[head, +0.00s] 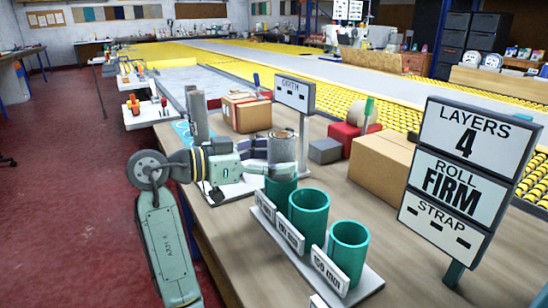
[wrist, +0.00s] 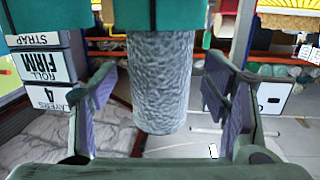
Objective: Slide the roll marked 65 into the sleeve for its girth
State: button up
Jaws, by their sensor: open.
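A grey, rough-surfaced roll (head: 282,150) stands upright at the leftmost teal sleeve (head: 281,190). In the wrist view, which is upside down, the roll (wrist: 162,85) comes out of a teal sleeve (wrist: 160,15), its lower end hidden inside. No number 65 shows on it. My gripper (head: 283,171) is at the sleeve's mouth. Its open fingers (wrist: 162,90) stand on either side of the roll, with gaps visible. Two more teal sleeves, a middle one (head: 309,215) and a right one (head: 348,250), look empty. Their white plates carry millimetre figures too small to read surely.
Another grey roll (head: 196,115) stands behind my arm. A GIRTH sign (head: 294,95) rises behind the sleeves. A large sign (head: 460,165) reads LAYERS 4, ROLL FIRM, STRAP. Cardboard boxes (head: 383,168) and a grey block (head: 325,150) lie to the right.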

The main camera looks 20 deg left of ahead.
jog(key=shift+a, duration=0.1)
jog(key=v, duration=1.2)
